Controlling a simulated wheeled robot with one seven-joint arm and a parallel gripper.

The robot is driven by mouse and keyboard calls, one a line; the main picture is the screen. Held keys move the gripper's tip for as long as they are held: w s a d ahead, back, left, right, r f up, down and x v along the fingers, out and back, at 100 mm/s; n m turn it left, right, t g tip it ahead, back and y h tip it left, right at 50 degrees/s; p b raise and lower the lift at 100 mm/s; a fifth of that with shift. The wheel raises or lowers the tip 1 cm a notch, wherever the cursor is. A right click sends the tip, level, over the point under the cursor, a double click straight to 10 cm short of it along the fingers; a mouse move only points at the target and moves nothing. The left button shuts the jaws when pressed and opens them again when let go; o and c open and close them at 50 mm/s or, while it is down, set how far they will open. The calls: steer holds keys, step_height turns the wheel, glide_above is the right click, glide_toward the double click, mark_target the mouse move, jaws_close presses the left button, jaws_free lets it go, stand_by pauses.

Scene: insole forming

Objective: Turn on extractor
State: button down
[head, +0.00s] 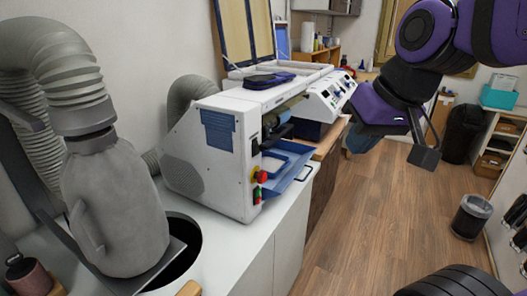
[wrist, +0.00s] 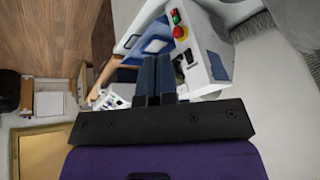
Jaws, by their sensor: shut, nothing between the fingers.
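A white and blue machine (head: 215,150) stands on the counter in the head view. Its front corner has a red knob on a yellow base (head: 261,176) and a green switch (head: 257,195). In the wrist view the red knob (wrist: 179,32) and green switch (wrist: 175,16) show beyond the fingertips. A grey bottle-shaped hood with a ribbed hose (head: 110,200) is at the left; I cannot tell which part is the extractor. My gripper (head: 424,157) is shut and empty, in the air right of the machine, apart from it. Its fingers also show in the wrist view (wrist: 157,75).
The white counter (head: 235,243) has a dark round opening under the hood. A blue tray (head: 287,165) juts from the machine's front. A second white machine with a control panel (head: 328,95) stands behind. The wood floor (head: 365,215) at right is clear up to a bin (head: 470,216).

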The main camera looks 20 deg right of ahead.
mark_target(257, 150)
steer(key=w+d+f+m+y, duration=0.1)
steer(key=w+f+m, duration=0.3)
steer(key=w, duration=0.7)
steer(key=w+f+m+t+y, duration=0.1)
steer(key=w+f+m+y, duration=0.2)
steer(key=w, duration=0.7)
steer(key=shift+w+d+f+m+t, duration=0.3)
steer(key=shift+w+d+f+m, duration=0.1)
steer(key=shift+f+m, duration=0.65)
steer(key=shift+r, duration=0.1)
steer(key=shift+w+a+r+x, duration=0.3)
steer(key=shift+r+x, duration=0.05)
steer(key=shift+x, duration=1.8)
steer(key=shift+w+a+r+x, duration=0.25)
steer(key=shift+r+x, duration=0.1)
steer(key=shift+x, duration=1.85)
steer(key=shift+w+a+r+x, duration=0.3)
steer(key=shift+r+x, duration=0.05)
steer(key=shift+x, duration=1.8)
